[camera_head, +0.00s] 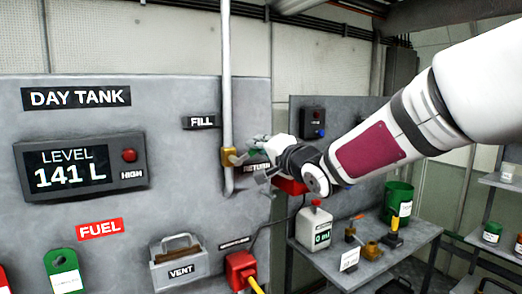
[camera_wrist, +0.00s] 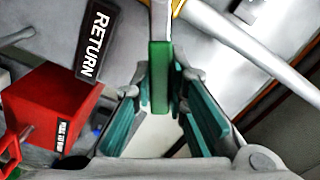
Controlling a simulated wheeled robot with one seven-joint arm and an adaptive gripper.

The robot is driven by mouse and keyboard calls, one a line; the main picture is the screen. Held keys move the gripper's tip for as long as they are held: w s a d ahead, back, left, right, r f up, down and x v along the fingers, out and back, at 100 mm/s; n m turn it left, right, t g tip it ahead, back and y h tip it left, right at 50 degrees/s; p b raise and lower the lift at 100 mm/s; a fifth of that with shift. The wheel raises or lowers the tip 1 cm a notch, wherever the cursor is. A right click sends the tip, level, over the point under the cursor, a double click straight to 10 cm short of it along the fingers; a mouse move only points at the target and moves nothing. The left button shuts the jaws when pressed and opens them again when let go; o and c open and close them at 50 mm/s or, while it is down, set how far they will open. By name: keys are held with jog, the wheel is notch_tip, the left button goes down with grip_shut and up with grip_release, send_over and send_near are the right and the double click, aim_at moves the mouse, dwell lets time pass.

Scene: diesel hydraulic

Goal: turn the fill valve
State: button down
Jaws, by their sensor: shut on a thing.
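The fill valve has a brass body (camera_head: 229,157) on a vertical grey pipe, right of the FILL label (camera_head: 201,122). Its lever has a green grip (camera_wrist: 160,78), seen in the wrist view between my finger pads. In the head view the lever points right from the body, and my fingers partly hide it. My gripper (camera_head: 260,160) reaches in from the right and is shut on the green grip. It also shows in the wrist view (camera_wrist: 162,88), with teal pads either side of the grip. The level display (camera_head: 67,168) reads 141 L, with a red HIGH lamp (camera_head: 129,155).
A RETURN label (camera_wrist: 90,45) and a red box (camera_wrist: 48,108) are close beside my gripper. A VENT tray (camera_head: 180,268) and a red device (camera_head: 240,268) sit below. A bench (camera_head: 400,243) at right holds a white jug (camera_head: 314,228) and a green can (camera_head: 399,200).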

dwell(0.3)
jog(key=c, duration=1.6)
grip_release()
jog(key=shift+r, duration=0.1)
jog(key=shift+o, duration=0.2)
jog(key=v, duration=1.2)
